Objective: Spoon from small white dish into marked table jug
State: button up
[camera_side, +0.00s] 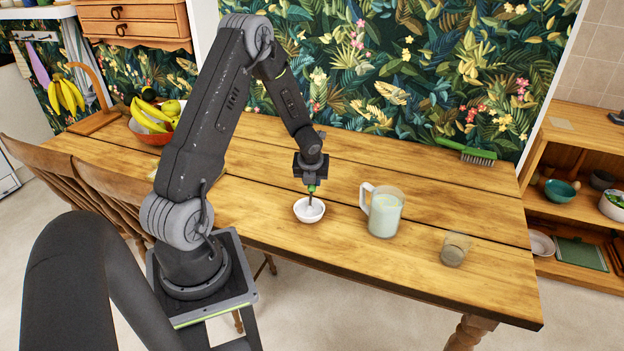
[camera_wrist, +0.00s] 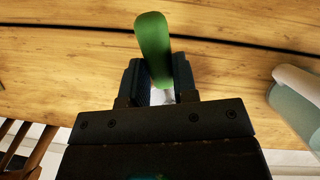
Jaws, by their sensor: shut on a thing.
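My gripper (camera_side: 310,178) is above the small white dish (camera_side: 301,213) on the table. It is shut on the green handle of a spoon (camera_wrist: 153,45), whose thin shaft points down into the dish. The spoon's lower end is inside the dish, and I cannot tell whether it touches the bottom. The jug (camera_side: 385,215) stands upright just right of the dish, with a white handle on its left and pale contents or tint. It also shows at the right edge of the wrist view (camera_wrist: 297,105). In the wrist view my gripper (camera_wrist: 160,82) hides most of the dish.
A small glass (camera_side: 455,249) stands right of the jug near the table's front edge. A green brush (camera_side: 468,153) lies at the back right. A fruit bowl (camera_side: 152,134) is at the back left. Wooden chairs (camera_side: 95,195) stand along the front left. The table (camera_side: 335,256) is otherwise largely clear.

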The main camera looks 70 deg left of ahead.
jog(key=shift+s+d+r, duration=0.15)
jog(key=shift+d, duration=0.1)
jog(key=shift+w+a+r+g+h, duration=0.15)
jog(key=shift+a+r+h, duration=0.1)
jog(key=shift+r, duration=0.2)
jog(key=shift+w+a+r+g+h, duration=0.1)
jog(key=shift+a+r+g+h, duration=0.1)
jog(key=shift+r, duration=0.2)
jog(key=shift+w+a+r+g+h, duration=0.25)
jog(key=shift+a+g+h, duration=0.15)
jog(key=shift+h, duration=0.3)
jog(key=shift+w+a+r+g+h, duration=0.25)
jog(key=shift+a+g+h, duration=0.1)
jog(key=shift+h, duration=0.3)
